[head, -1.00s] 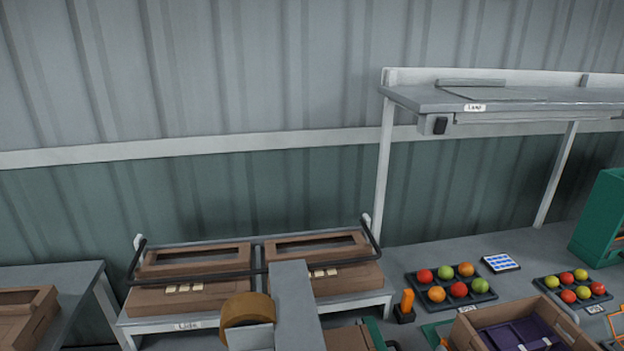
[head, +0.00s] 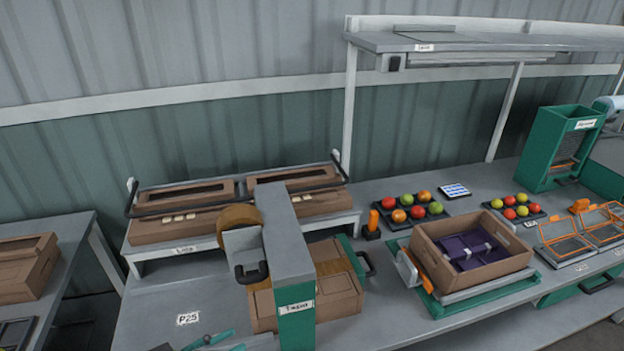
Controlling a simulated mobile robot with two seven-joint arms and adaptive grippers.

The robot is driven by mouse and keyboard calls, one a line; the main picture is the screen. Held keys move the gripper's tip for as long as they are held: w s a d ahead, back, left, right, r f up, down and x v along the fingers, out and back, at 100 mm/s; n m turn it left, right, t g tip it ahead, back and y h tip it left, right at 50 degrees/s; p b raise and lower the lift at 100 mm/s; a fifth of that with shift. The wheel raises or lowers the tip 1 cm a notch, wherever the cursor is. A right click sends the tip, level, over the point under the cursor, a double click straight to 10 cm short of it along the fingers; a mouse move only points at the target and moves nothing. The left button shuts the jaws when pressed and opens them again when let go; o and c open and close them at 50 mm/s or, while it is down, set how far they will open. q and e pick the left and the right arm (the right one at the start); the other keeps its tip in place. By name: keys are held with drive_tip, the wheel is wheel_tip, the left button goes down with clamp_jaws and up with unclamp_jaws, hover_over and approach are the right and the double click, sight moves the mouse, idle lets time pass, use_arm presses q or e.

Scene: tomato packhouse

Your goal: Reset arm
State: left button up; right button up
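Neither of my grippers shows in the head view, and no part of my arms can be made out for certain. The view takes in a long grey bench (head: 150,300) against a corrugated wall. An open brown box (head: 510,262) with a purple insert stands on a green-framed stand (head: 430,297) at the right. A closed brown box (head: 338,293) lies under a grey and green tape-machine arch (head: 288,243) in the middle.
Trays of tomatoes (head: 413,222) and a green dispenser (head: 550,150) stand at the right. A teal tool (head: 208,340) lies at the front edge of view. A grey shelf (head: 440,40) overhangs the bench.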

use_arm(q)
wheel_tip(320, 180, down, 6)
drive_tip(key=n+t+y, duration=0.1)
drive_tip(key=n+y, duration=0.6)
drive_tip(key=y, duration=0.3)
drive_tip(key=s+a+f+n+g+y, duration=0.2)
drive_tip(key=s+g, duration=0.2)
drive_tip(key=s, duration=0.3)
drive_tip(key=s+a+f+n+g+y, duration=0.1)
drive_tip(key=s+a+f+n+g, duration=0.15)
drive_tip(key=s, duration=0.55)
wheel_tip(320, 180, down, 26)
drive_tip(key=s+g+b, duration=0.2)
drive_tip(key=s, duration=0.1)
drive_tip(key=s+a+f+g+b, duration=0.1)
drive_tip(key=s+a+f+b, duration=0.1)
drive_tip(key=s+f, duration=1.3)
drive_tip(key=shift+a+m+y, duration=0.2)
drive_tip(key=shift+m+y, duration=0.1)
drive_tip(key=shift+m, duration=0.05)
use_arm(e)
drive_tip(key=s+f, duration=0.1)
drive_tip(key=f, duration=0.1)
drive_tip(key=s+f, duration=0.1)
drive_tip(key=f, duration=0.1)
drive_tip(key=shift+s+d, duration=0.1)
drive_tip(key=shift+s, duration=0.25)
